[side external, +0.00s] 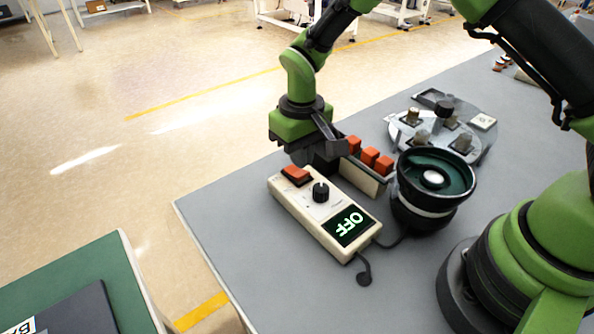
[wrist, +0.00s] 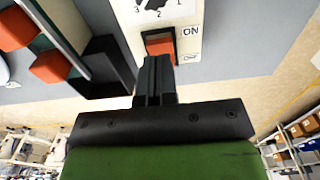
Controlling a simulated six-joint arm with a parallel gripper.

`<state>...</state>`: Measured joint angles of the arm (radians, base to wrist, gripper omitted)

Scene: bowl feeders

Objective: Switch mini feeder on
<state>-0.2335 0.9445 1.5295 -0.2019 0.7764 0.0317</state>
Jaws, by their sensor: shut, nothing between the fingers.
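The mini feeder's cream control box (side external: 312,212) lies on the grey table with its display (side external: 350,225) reading OFF. It carries a black knob (side external: 321,191) and an orange rocker switch (side external: 296,174) at its far end. In the wrist view the switch (wrist: 160,46) shows beside the printed word ON, partly hidden by my fingers. My gripper (wrist: 155,62) is shut and empty, with its fingertips at the switch; I cannot tell whether they touch it. The dark green feeder bowl (side external: 432,184) stands right of the box, joined to it by a cable.
A cream rail with several orange blocks (side external: 369,156) stands close behind the box, near my gripper. A round grey fixture plate (side external: 483,152) with knobs lies behind the bowl. The table's left edge (side external: 205,259) is near the box. The front table area is clear.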

